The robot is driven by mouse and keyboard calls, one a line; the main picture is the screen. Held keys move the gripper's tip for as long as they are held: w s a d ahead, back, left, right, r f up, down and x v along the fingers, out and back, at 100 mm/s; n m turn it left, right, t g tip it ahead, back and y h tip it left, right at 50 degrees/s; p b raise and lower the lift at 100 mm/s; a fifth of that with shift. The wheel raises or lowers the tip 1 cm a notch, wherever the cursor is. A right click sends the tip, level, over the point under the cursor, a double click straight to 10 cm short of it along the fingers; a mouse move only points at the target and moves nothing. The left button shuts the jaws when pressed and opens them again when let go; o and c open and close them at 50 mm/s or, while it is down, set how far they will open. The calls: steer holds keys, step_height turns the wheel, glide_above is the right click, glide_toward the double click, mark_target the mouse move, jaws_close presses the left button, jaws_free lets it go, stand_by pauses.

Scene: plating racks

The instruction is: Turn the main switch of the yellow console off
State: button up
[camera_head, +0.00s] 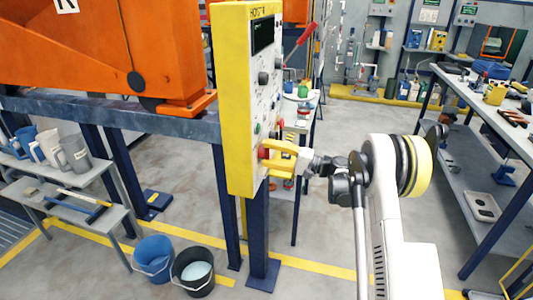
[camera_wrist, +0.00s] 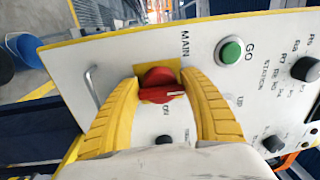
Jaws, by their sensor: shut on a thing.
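The yellow console (camera_head: 239,130) stands upright on a blue post, its white panel facing right. In the wrist view the panel (camera_wrist: 115,60) lies tilted across the picture. The red main switch (camera_wrist: 161,78), on a yellow plate under the word MAIN, sits between the yellow fingers of my gripper (camera_wrist: 163,94). The fingers are closed around the switch's red handle. In the head view my gripper (camera_head: 281,158) is at the lower part of the panel, and the red switch (camera_head: 263,153) shows just beside it. The exact contact of the fingertips is hard to see.
A green GO button (camera_wrist: 230,51) and black knobs (camera_wrist: 305,68) are close to the switch. A metal handle (camera_wrist: 95,86) is on the panel's other side. Blue (camera_head: 153,257) and black (camera_head: 193,268) buckets stand on the floor. A workbench (camera_head: 490,110) is at right.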

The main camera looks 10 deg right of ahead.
steer(key=shift+f+n, duration=0.2)
steer(key=shift+n, duration=0.7)
steer(key=shift+d, duration=0.1)
steer(key=o, duration=1)
steer(key=shift+w, duration=0.1)
steer(key=shift+r, duration=0.1)
steer(key=v, duration=1.2)
steer(key=shift+d, duration=0.1)
